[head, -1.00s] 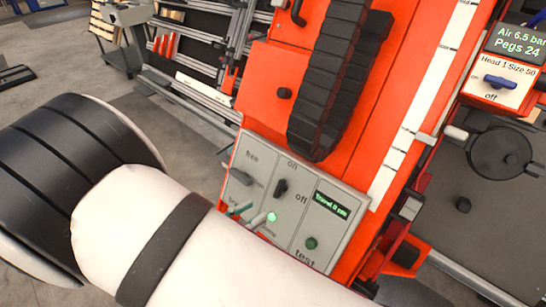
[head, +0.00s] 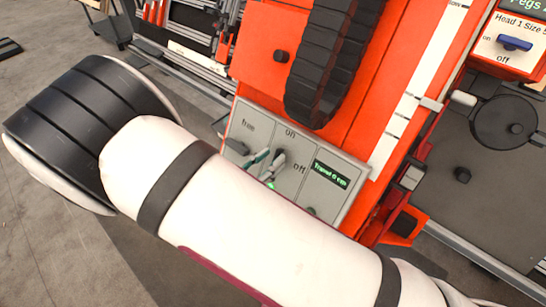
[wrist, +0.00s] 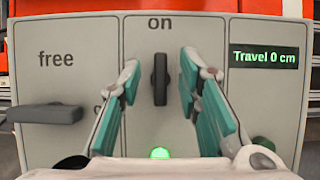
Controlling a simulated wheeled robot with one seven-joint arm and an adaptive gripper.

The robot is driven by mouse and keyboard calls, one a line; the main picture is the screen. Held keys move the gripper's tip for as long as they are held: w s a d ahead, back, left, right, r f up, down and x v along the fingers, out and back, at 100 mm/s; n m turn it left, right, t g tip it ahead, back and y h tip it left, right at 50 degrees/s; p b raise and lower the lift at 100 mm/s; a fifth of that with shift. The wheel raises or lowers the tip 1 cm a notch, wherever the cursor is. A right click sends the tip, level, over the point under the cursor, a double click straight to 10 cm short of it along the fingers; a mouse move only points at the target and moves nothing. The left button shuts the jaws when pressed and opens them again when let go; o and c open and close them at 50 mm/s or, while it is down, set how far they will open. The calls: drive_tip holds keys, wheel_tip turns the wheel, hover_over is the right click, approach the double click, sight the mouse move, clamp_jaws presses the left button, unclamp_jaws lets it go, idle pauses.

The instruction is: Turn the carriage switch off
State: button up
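The carriage switch is a black knob (wrist: 160,80) on the grey control panel (wrist: 240,30). It stands upright in the wrist view, its upper end toward the "on" label. A green lamp (wrist: 160,153) glows below it. In the head view the knob (head: 281,153) is partly covered by my gripper (head: 266,161). My gripper (wrist: 160,74) is open, with one teal-padded finger on each side of the knob. A gap shows between each finger and the knob in the wrist view. The "off" label (head: 299,168) is right of the knob in the head view.
A dark lever (wrist: 45,114) sits left, under "free". A display (wrist: 264,57) reads "Travel 0 cm"; a green button (wrist: 263,143) is below it, partly hidden. A black cable chain (head: 325,75) hangs above the panel. A blue-handled switch (head: 514,43) is far right.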

drive_tip(key=shift+x, duration=0.95)
clamp_jaws()
